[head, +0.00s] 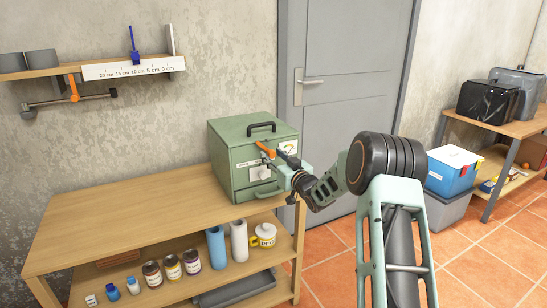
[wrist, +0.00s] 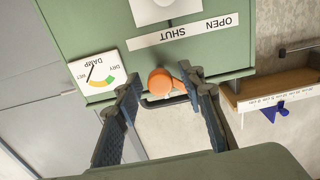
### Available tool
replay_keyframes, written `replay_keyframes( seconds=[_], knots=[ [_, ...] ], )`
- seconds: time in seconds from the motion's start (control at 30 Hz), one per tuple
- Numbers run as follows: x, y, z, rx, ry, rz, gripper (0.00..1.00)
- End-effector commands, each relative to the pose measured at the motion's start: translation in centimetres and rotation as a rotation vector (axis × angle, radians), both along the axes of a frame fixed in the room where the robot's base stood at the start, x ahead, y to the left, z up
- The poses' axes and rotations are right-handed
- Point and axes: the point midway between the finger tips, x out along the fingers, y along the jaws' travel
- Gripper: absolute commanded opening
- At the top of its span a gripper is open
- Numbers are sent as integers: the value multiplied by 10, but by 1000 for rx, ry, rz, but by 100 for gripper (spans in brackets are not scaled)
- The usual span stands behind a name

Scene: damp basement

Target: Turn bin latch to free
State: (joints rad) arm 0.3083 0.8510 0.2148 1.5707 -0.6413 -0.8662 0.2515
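The green metal bin (head: 233,178) stands on the wooden workbench top. Its front carries an orange latch lever (head: 265,149), a white plate, a damp gauge (wrist: 98,76) and an OPEN / SHUT label (wrist: 183,31), which reads upside down in the wrist view. The lever's round orange end (wrist: 160,81) shows between my fingertips in the wrist view. My gripper (wrist: 163,86) is open, one dark finger on each side of the orange end, with no clear contact. In the head view my gripper (head: 281,161) is at the bin's front, hiding part of it. Which word the lever points to is unclear.
A black carrying handle (head: 261,127) is on the bin's top. The bench top (head: 130,225) left of the bin is clear. Jars and bottles stand on the shelf below. A grey door (head: 345,80) is behind; a blue box (head: 452,170) stands at right.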

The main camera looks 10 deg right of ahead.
Motion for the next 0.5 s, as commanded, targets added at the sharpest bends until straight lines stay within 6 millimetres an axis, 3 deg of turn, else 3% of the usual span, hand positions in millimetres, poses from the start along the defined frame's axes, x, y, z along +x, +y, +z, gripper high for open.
replay_keyframes(
  seconds=[0.03, 0.3, 0.5],
  knots=[
    [0, 0, 0, 0, 0, 0, 29],
    [0, 0, 0, -1, 0, 0, 0],
    [0, 0, -1, -10, -3, 0, 0]
  ],
)
